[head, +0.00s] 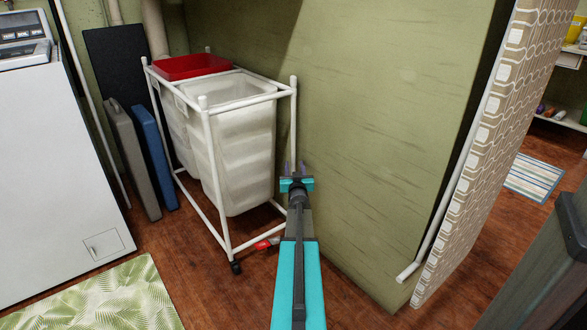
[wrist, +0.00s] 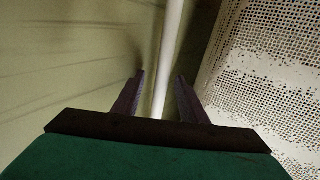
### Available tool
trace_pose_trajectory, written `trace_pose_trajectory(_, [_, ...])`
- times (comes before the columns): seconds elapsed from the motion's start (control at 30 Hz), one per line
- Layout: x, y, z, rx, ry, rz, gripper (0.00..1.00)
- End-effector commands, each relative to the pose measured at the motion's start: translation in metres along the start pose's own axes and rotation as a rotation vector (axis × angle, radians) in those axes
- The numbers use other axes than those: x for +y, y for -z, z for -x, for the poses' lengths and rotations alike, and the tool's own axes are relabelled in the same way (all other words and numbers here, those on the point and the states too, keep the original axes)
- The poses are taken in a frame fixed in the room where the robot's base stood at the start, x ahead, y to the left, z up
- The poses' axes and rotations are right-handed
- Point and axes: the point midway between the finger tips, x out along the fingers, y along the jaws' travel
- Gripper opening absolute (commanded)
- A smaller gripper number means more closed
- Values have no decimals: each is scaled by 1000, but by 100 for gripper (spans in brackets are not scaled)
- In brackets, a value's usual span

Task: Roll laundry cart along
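The laundry cart (head: 216,180) has a white pipe frame with dark casters and stands by the green wall in the head view. My gripper (head: 295,168) is at the cart's right-hand upright, low beside the wall. In the wrist view, a white post (wrist: 172,40) runs between the two dark fingers of my gripper (wrist: 160,78). The fingers stand apart, with gaps showing at both sides of the post. The post's lower part is hidden behind my gripper.
A white washer or dryer (head: 50,160) stands at the left. A leaf-patterned rug (head: 100,300) lies in front. The green wall (head: 390,130) is close on the right. A red object (head: 264,243) lies on the floor.

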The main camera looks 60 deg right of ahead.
Motion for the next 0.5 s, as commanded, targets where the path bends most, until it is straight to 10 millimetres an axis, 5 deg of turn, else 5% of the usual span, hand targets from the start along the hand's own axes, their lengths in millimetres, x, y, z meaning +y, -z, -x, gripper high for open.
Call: trace_pose_trajectory(0.5, [0,1,37,-2,0,-1,39])
